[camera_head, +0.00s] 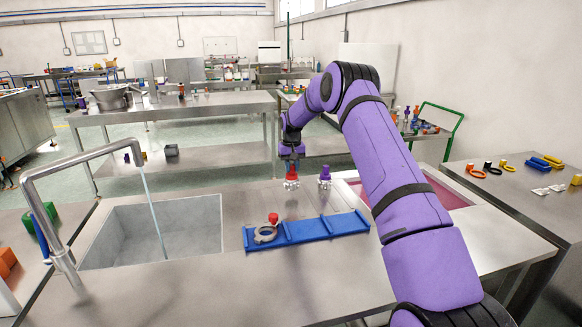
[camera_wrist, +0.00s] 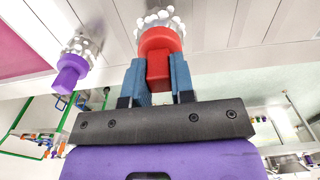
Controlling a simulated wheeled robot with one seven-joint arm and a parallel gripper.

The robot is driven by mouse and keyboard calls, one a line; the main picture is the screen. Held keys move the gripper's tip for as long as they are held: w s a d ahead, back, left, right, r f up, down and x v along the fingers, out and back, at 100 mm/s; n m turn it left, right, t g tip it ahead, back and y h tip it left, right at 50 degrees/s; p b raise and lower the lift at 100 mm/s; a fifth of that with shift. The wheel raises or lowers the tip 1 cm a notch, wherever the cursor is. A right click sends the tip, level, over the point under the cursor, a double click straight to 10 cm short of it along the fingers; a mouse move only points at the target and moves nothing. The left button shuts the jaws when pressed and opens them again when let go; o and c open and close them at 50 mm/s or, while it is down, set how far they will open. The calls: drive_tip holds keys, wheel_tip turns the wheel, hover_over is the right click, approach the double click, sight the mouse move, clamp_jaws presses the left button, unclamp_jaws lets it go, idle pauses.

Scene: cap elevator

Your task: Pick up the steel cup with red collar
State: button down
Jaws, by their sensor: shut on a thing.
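The steel cup with red collar (camera_head: 291,184) is below my gripper (camera_head: 291,164) over the counter behind the blue tray. In the wrist view my gripper (camera_wrist: 158,66) is shut, with its two blue fingers on either side of the red stem below the red collar (camera_wrist: 157,40). The cup's knobbly silver end (camera_wrist: 160,18) points away from the gripper. Whether the cup touches the counter cannot be told. A similar steel cup with a purple collar (camera_head: 325,176) stands close to the right and also shows in the wrist view (camera_wrist: 72,72).
A blue tray (camera_head: 306,230) holds a grey ring with a red top (camera_head: 266,233). A sink (camera_head: 150,232) with a running tap (camera_head: 50,200) is at left. A pink-lined basin (camera_head: 445,195) is at right, partly behind my arm. The counter's front is clear.

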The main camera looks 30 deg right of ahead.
drive_tip(key=s+a+r, duration=0.1)
drive_tip(key=s+a, duration=0.4)
drive_tip(key=s, duration=0.6)
drive_tip(key=shift+s+r, duration=0.15)
drive_tip(key=shift+s, duration=0.25)
drive_tip(key=shift+a, duration=0.1)
idle(0.6)
